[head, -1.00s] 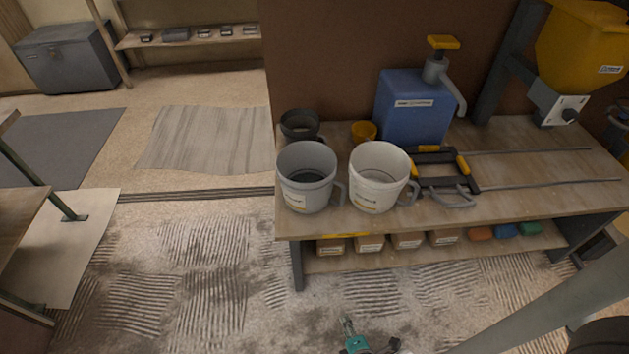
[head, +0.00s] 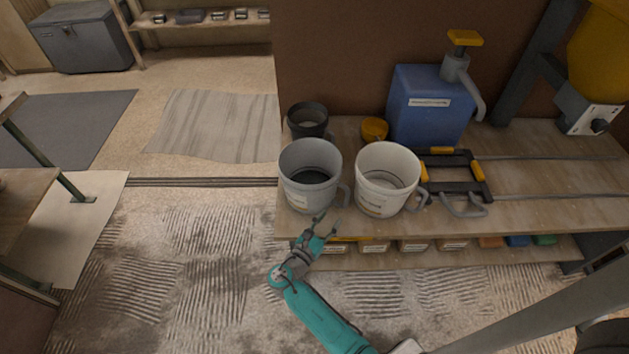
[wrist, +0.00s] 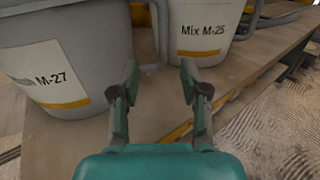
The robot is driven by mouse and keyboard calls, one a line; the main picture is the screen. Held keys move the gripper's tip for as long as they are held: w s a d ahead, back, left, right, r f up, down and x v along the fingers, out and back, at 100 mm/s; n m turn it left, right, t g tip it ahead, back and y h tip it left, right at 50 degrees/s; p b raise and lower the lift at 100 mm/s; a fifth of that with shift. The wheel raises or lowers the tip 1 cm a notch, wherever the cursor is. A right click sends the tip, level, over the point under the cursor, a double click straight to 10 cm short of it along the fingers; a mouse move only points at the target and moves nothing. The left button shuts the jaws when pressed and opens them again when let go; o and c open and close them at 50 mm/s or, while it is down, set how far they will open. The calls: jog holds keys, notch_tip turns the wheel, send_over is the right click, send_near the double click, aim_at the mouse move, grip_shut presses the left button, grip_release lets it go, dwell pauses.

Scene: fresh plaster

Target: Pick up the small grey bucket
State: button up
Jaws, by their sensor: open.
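A grey bucket (head: 306,196) with a side handle and dark contents stands upright at the bench's front left edge. In the wrist view this bucket (wrist: 75,65) carries a label ending "M-27". A smaller dark grey bucket (head: 308,131) stands behind it. A whitish bucket (head: 382,203) stands to its right; in the wrist view this one (wrist: 205,40) is labelled "Mix M-25". My gripper (head: 328,221) is open and empty, in front of the grey bucket near the bench edge. In the wrist view my gripper (wrist: 160,76) points between the two front buckets, apart from both.
The wooden bench (head: 530,212) also holds an orange cup (head: 374,130), a blue pump container (head: 430,108) and a black-and-yellow frame tool (head: 458,188). A brown panel (head: 360,50) rises behind. A shelf below holds several boxes. Open floor lies left.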

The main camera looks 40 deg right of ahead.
aim_at(345, 202)
jog(key=x, duration=0.4)
jog(key=shift+w+d, duration=0.1)
jog(key=shift+d, duration=0.3)
jog(key=shift+s+x, duration=0.2)
jog(key=shift+x, duration=2.35)
jog(key=shift+f, duration=0.2)
grip_shut()
jog(key=shift+r, duration=0.1)
